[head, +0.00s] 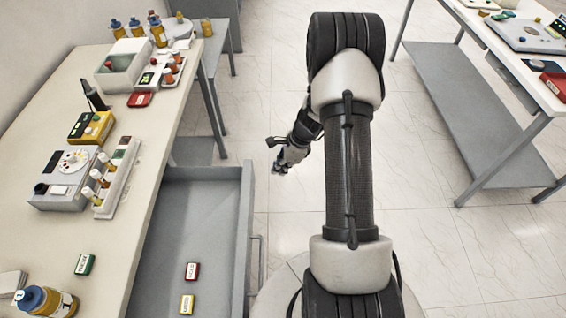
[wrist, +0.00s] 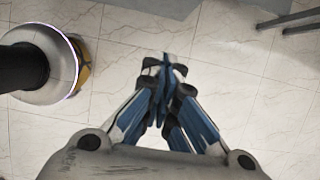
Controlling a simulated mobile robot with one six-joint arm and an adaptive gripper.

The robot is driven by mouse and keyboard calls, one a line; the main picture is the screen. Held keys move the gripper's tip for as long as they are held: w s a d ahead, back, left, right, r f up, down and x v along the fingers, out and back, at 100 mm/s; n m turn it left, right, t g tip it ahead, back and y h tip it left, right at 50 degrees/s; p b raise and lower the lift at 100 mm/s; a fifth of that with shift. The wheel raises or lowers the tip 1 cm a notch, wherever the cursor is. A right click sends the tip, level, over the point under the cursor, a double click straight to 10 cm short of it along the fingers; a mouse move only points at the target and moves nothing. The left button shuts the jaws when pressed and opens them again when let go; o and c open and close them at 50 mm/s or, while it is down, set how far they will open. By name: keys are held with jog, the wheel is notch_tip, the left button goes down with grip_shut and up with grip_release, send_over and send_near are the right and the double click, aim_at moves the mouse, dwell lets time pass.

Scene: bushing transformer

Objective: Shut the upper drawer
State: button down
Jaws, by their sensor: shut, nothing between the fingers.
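The upper drawer (head: 241,200) is pulled out from under the left bench in the head view. It is grey, with a handle (head: 258,265) on its right-hand front. A red box (head: 192,271) and a yellow box (head: 187,304) lie inside it. My gripper (head: 278,170) hangs over the floor to the right of the drawer's far end, apart from it. In the wrist view my gripper (wrist: 163,65) is shut and empty, with its fingertips together above the tiles. The drawer's lower end is cut off by the picture edge.
The left bench (head: 135,185) carries bottles, a yellow device (head: 90,128), a grey instrument (head: 65,185) and a green box (head: 85,264). Another table (head: 480,30) with a lower shelf (head: 460,110) stands at the right.

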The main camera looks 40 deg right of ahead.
jog(key=w+a+f+b, duration=0.1)
jog(key=w+a+f, duration=0.2)
jog(key=a, duration=0.1)
jog(key=shift+a+b, duration=0.15)
jog(key=shift+b, duration=0.15)
